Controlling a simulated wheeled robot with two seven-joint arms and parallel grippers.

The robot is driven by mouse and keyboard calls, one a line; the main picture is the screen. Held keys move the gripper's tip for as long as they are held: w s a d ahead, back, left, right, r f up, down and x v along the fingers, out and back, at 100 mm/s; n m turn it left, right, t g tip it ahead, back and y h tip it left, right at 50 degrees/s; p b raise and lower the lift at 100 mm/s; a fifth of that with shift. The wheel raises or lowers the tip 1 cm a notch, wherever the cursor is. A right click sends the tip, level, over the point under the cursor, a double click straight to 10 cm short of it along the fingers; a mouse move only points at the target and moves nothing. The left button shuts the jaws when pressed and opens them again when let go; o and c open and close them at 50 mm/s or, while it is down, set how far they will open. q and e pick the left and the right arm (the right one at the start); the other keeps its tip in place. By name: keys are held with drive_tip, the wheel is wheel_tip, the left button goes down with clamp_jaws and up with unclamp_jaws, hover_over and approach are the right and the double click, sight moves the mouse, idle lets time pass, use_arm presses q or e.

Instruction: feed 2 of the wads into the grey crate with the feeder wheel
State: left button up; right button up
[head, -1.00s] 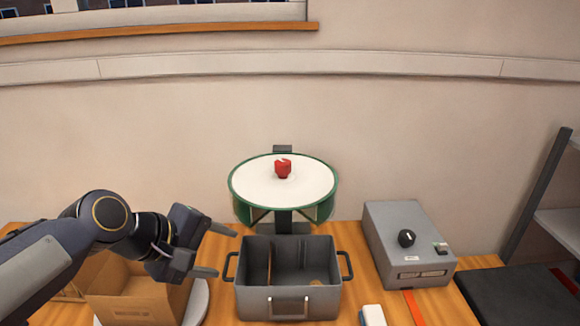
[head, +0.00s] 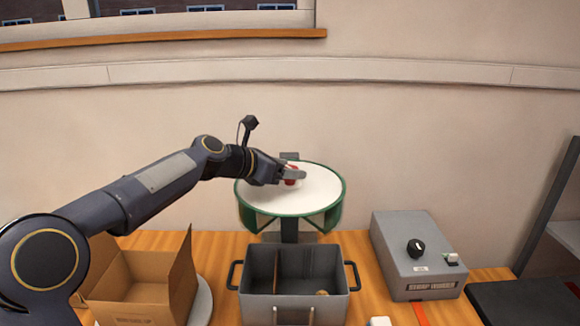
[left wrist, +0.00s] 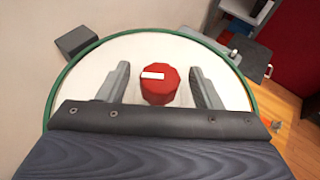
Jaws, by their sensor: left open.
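The feeder wheel (head: 318,188) is a white disc with a green rim on a dark stand behind the crate. A red knob (left wrist: 160,88) with a white mark sits on its top; in the head view it is partly hidden by my gripper. My left gripper (head: 297,174) is open, with one finger on each side of the knob and visible gaps between. The grey crate (head: 300,308) stands in front of the wheel, with a divider and two side handles. A small tan lump (head: 322,293), perhaps a wad, lies in its right compartment. My right gripper is not in view.
An open cardboard box (head: 140,297) sits on a white round base at the left. A grey control box (head: 415,255) with a black dial stands at the right. A small white object (head: 380,321) lies at the front edge. A wall is behind the wheel.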

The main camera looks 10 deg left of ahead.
use_arm(q)
drive_tip(key=shift+w+d+f, duration=0.25)
drive_tip(key=shift+w+d, duration=0.15)
clamp_jaws()
